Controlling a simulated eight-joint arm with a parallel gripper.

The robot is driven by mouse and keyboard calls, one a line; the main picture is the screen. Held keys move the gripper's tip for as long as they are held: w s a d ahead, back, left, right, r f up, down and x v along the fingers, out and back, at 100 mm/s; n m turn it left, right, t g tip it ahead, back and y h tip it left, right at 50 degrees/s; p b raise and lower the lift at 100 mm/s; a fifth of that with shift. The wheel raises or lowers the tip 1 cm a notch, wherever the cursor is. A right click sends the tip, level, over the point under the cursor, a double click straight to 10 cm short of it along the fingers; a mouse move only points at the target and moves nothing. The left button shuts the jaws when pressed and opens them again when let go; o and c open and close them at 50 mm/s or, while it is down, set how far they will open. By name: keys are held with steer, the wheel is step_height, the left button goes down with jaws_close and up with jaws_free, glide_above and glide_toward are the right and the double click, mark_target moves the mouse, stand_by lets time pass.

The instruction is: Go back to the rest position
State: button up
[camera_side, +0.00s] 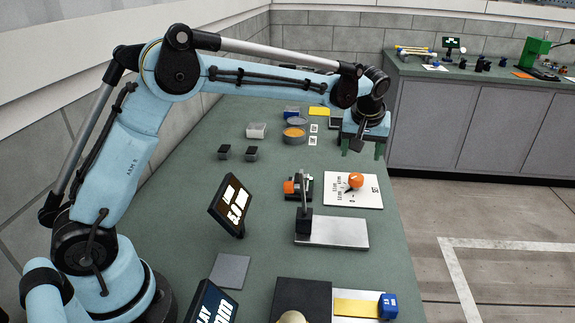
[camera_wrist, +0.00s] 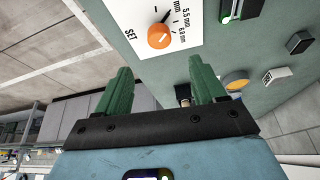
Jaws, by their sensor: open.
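My gripper (camera_side: 362,148) is open and empty, with its green fingers pointing down. It is held out at the far end of the green bench, near the bench's right edge. In the wrist view the two green fingers of my gripper (camera_wrist: 161,75) are wide apart, with nothing held between them. A white dial plate (camera_side: 369,199) with an orange knob (camera_side: 356,180) lies on the bench, nearer the side camera than my gripper. The wrist view shows the orange knob (camera_wrist: 159,36) and the white plate (camera_wrist: 145,14), marked SET with millimetre values, beyond the fingers and apart from them.
A dark tilted screen (camera_side: 230,205) stands beside my arm. A metal plate with a post (camera_side: 333,232) and a blue block (camera_side: 388,306) are nearer the camera. Small containers (camera_side: 257,131) sit at the back. A grey cabinet (camera_side: 490,130) is beyond; floor lies right.

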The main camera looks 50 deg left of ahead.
steer(key=s+r+m+t, duration=0.1)
steer(key=s+m, duration=0.1)
steer(key=s, duration=0.4)
steer(key=s+r+m+t+h, duration=0.1)
steer(key=s+r+m, duration=0.1)
steer(key=s, duration=0.5)
steer(key=s+a+r+m+h, duration=0.1)
steer(key=s+r, duration=0.1)
steer(key=s, duration=0.5)
steer(key=shift+s+r+m+t, duration=0.1)
steer(key=shift+s+m+t, duration=0.1)
steer(key=shift+m+t, duration=0.2)
steer(key=s+f+m+t, duration=0.1)
steer(key=s+f+m, duration=0.1)
steer(key=s, duration=0.4)
steer(key=shift+f+h, duration=0.4)
steer(key=shift+f, duration=0.4)
steer(key=shift+d, duration=0.1)
